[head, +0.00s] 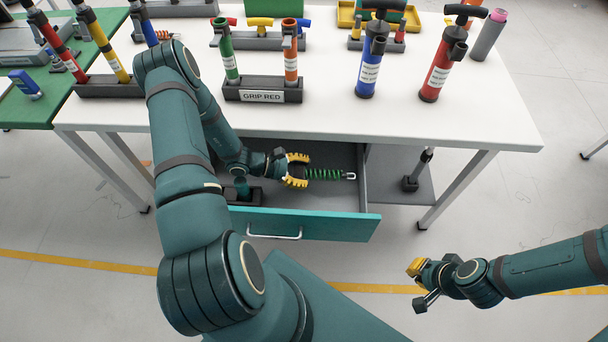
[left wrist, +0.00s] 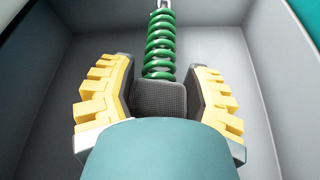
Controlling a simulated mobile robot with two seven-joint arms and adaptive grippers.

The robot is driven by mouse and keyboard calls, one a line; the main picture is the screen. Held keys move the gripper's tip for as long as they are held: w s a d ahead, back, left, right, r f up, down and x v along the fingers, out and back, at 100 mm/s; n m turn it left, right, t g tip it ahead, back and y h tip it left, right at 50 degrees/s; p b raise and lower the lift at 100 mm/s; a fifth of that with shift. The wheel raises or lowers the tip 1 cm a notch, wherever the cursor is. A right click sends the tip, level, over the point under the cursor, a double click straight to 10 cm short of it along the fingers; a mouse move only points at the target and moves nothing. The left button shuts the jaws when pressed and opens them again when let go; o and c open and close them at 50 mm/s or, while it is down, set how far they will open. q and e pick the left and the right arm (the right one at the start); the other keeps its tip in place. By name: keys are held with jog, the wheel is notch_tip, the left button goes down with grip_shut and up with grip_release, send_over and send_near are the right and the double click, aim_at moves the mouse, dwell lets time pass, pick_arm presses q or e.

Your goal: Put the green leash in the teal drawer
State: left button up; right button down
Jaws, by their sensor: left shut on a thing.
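The teal drawer (head: 340,226) is pulled open below the white table, with its grey inside showing. My left gripper (head: 298,170) is inside the drawer opening, its yellow fingers shut on the green leash (head: 324,174). The leash is a green coil with a metal clip at its far end, pointing right in the head view. In the left wrist view the coil (left wrist: 160,52) runs away from between the fingers (left wrist: 160,95), over the grey drawer floor. I cannot tell if the leash touches the floor. My right gripper (head: 417,283) is at the lower right, away from the table.
The white table (head: 340,115) above the drawer carries a GRIP RED rack (head: 262,92), a blue pump (head: 369,70), a red pump (head: 440,68) and a grey tube (head: 487,38). A black pump (head: 417,172) stands on the lower shelf right of the drawer.

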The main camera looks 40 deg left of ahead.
pick_arm(q)
jog(key=shift+w+a+r+n+g+h+p, duration=0.2)
jog(key=shift+w+r+n+g+h+p, duration=0.25)
jog(key=shift+n, duration=0.45)
notch_tip(320, 180, down, 3)
jog(key=shift+a+f+g+b, duration=0.1)
jog(key=shift+g+b, duration=0.15)
jog(key=shift+b, duration=0.8)
jog(key=shift+f+b, duration=0.45)
jog(key=shift+f, duration=0.1)
jog(key=o, duration=1.3)
